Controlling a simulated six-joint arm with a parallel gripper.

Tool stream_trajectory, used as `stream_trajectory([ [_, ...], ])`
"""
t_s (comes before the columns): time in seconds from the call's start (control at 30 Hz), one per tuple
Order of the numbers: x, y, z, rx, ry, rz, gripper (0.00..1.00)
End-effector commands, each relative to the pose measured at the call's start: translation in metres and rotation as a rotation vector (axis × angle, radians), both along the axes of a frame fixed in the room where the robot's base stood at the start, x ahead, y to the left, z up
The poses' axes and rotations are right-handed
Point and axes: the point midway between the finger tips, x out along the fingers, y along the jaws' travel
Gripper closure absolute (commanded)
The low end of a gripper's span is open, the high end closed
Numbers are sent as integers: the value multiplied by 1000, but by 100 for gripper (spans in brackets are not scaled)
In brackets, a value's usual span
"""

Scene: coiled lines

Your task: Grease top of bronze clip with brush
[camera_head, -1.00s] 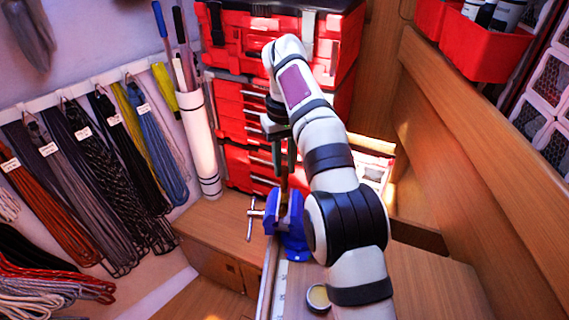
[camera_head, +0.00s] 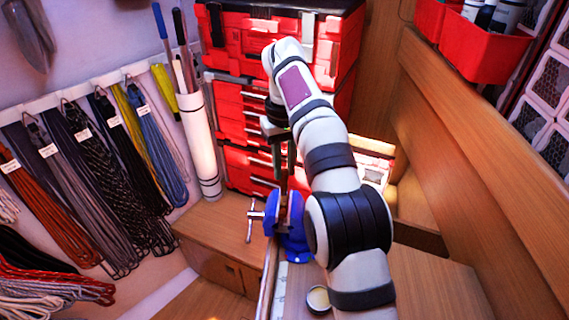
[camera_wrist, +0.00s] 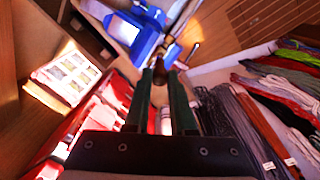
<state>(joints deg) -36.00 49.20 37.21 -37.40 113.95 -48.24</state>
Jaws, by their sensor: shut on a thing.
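My gripper (camera_head: 284,172) points down above the blue vise (camera_head: 293,240). In the wrist view my gripper (camera_wrist: 162,76) is shut on a slim brown piece, the brush (camera_wrist: 160,70), whose far end runs towards the vise (camera_wrist: 148,38). The bristles are too small and blurred to make out. The bronze clip cannot be told apart clearly in either view. A round open tin (camera_head: 318,298) with pale yellow content sits on the bench in front of the vise, beside my arm.
Red toolboxes (camera_head: 275,40) stand behind my gripper. A white tube (camera_head: 200,145) stands left of them. Coiled lines (camera_head: 120,170) hang on the left wall. A wooden panel (camera_head: 480,170) bounds the right side. Red bins (camera_head: 485,45) hang at the upper right.

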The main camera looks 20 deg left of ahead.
Motion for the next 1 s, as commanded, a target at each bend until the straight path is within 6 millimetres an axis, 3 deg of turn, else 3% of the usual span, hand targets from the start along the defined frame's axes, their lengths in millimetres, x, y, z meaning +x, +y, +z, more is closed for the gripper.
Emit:
stream_trajectory([
  [0.5,-11,-4,-1,0,0,0,100],
  [1.0,3,0,-2,-1,-1,1,100],
])
